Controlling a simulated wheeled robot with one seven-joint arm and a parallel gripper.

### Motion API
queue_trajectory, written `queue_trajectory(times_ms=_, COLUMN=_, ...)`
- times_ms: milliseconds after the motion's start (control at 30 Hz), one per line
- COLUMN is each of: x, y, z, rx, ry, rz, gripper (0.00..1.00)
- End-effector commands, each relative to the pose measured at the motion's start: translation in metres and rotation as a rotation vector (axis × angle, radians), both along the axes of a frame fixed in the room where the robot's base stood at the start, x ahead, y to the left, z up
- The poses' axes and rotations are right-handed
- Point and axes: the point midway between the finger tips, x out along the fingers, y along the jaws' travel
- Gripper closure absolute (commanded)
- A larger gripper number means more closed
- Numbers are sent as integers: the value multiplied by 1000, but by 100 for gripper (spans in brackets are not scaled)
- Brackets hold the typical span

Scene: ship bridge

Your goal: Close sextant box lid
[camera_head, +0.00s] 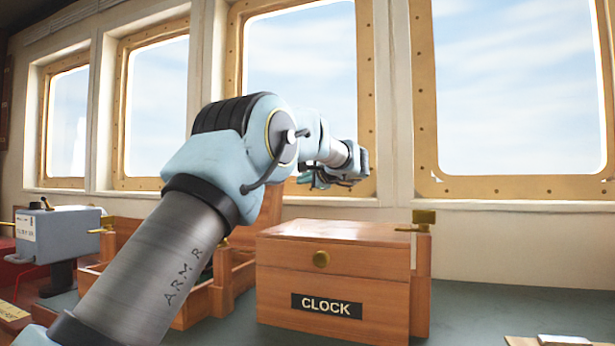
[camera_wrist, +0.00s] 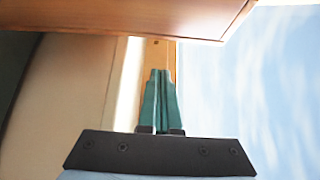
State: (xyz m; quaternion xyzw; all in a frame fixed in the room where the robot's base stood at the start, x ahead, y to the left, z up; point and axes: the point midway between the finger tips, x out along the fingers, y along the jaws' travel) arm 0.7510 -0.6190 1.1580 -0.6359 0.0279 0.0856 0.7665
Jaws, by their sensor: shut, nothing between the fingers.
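A wooden box (camera_head: 198,304) stands open behind my arm on the counter, with its raised lid (camera_head: 262,208) partly visible. My arm hides much of this box, and no label on it shows, so I cannot confirm that it is the sextant box. My gripper (camera_head: 318,181) is above and to the right of the raised lid in the head view, in front of the window. In the wrist view, its teal fingers (camera_wrist: 160,74) are together and empty. A reddish-brown wooden panel (camera_wrist: 150,18), probably the lid, crosses the top of that view, apart from the fingertips.
A closed wooden box labelled CLOCK (camera_head: 280,283) stands to the right, with a brass latch (camera_head: 424,217). A blue-grey instrument (camera_head: 62,232) is at the left. Framed windows line the wall behind. Some counter (camera_head: 480,302) is bare right of the CLOCK box.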

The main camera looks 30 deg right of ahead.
Motion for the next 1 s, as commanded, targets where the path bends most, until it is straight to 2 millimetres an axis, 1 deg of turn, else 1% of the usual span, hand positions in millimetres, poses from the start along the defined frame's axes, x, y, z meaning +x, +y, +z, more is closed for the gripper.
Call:
queue_trajectory(times_ms=33, x=10, y=1, z=0, rx=0, ry=1, rz=2, gripper=100)
queue_trajectory(times_ms=100, x=22, y=3, z=-2, rx=0, ry=0, rz=3, gripper=100)
queue_trajectory(times_ms=267, x=45, y=5, z=-5, rx=-2, ry=1, rz=1, gripper=100)
queue_trajectory(times_ms=633, x=22, y=29, z=3, rx=-2, ry=-1, rz=0, gripper=100)
queue_trajectory(times_ms=800, x=17, y=32, z=3, rx=-1, ry=0, rz=0, gripper=100)
queue_trajectory(times_ms=1000, x=17, y=33, z=4, rx=-1, ry=0, rz=0, gripper=100)
